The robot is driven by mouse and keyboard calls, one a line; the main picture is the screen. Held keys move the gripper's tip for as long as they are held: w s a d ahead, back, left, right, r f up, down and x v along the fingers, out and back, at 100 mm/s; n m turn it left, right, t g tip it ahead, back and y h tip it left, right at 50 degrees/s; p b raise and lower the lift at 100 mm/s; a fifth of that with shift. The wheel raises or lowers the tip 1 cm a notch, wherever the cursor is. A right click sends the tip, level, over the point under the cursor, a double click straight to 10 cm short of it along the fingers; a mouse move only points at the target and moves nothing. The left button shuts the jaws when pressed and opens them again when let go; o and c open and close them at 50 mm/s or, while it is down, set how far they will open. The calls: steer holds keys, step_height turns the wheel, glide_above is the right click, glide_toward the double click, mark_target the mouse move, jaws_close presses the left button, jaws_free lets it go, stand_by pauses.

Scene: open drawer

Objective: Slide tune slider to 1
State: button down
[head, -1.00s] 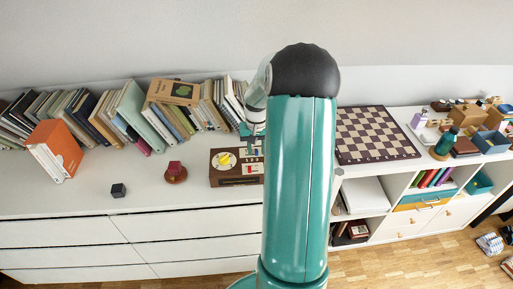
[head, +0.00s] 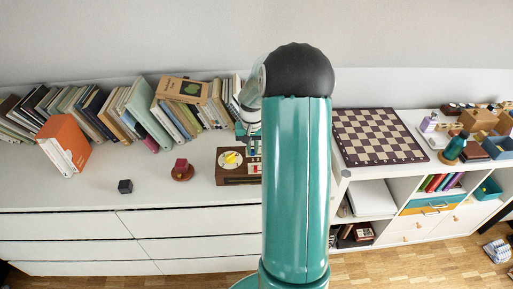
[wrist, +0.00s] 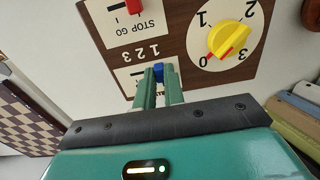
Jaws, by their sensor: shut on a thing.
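The brown wooden panel box (head: 228,180) stands on the white cabinet top, partly hidden behind my arm in the head view. It also shows, upside down, in the wrist view (wrist: 186,25). Its tune slider has a blue knob (wrist: 159,70) in a white scale plate (wrist: 137,74) with digits 1 to 3 printed beside it. The knob sits toward the right of the plate in the picture. My gripper (wrist: 160,82) is shut on the blue knob, its green fingers on either side.
A yellow dial (wrist: 230,38) with a red pointer is right of the slider. A red slider (wrist: 133,7) marked STOP GO is above. Books (head: 185,110) stand behind the box; a chessboard (head: 378,136) lies right. The cabinet top left of the box holds small objects.

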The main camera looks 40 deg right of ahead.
steer(key=shift+a, duration=0.1)
steer(key=c, duration=1.5)
jaws_free()
step_height(320, 180, up, 14)
steer(key=shift+f, duration=0.1)
